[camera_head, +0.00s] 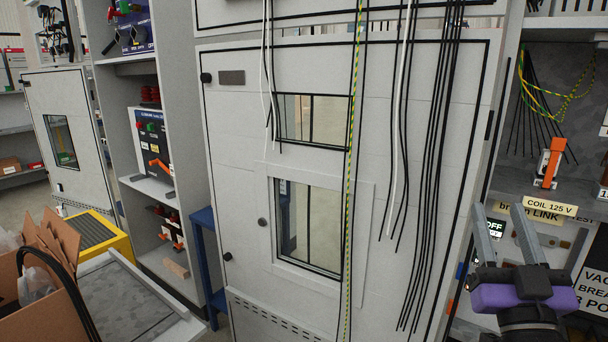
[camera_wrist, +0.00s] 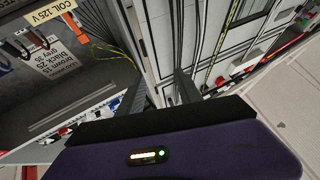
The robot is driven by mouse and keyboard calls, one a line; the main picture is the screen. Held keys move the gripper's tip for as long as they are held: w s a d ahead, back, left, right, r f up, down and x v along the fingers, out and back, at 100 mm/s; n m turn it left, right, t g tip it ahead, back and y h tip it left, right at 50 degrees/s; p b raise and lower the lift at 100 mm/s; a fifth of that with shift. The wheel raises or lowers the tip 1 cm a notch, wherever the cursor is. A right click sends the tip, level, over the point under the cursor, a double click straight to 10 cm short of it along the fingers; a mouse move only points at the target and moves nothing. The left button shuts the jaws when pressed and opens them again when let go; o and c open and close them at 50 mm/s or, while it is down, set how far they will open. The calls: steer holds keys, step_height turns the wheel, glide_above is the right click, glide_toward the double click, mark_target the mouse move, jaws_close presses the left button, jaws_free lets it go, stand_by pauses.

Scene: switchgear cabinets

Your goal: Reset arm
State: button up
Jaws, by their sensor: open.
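My gripper (camera_head: 502,236) is at the lower right of the head view, with its two grey fingers pointing up and spread apart. It is open and nothing shows between the fingers. In the wrist view, the gripper (camera_wrist: 168,88) shows its purple body along the bottom and its two dark fingers reaching up. It is in front of the open compartment on the right, close to the yellow "COIL 125 V" label (camera_head: 550,205). That label also shows in the wrist view (camera_wrist: 48,11). The rest of my arm is mostly out of view.
A closed grey cabinet door (camera_head: 233,150) with two windows fills the middle, with loose black, white and green-yellow cables (camera_head: 432,170) hanging before it. An orange-handled switch (camera_head: 551,160) is in the right compartment. A cardboard box (camera_head: 45,300) stands at lower left.

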steer(key=s+a+f+g+y, duration=0.1)
steer(key=s+a+f, duration=0.1)
steer(key=s+f, duration=0.55)
steer(key=s+a+f+g+y, duration=0.1)
steer(key=s+a+f, duration=0.2)
steer(key=s+f, duration=0.5)
steer(key=s+a+f+g, duration=0.1)
steer(key=s+f+g, duration=0.1)
steer(key=s+f, duration=0.3)
steer(key=s+a+f+g+y, duration=0.1)
steer(key=s+f, duration=0.4)
steer(key=s, duration=0.5)
steer(key=s+a+f+n+g+y, duration=0.1)
steer(key=s+f+g, duration=0.3)
steer(key=s, duration=0.4)
steer(key=shift+s+a+f, duration=0.25)
steer(key=shift+a+f, duration=0.1)
steer(key=shift+f, duration=0.1)
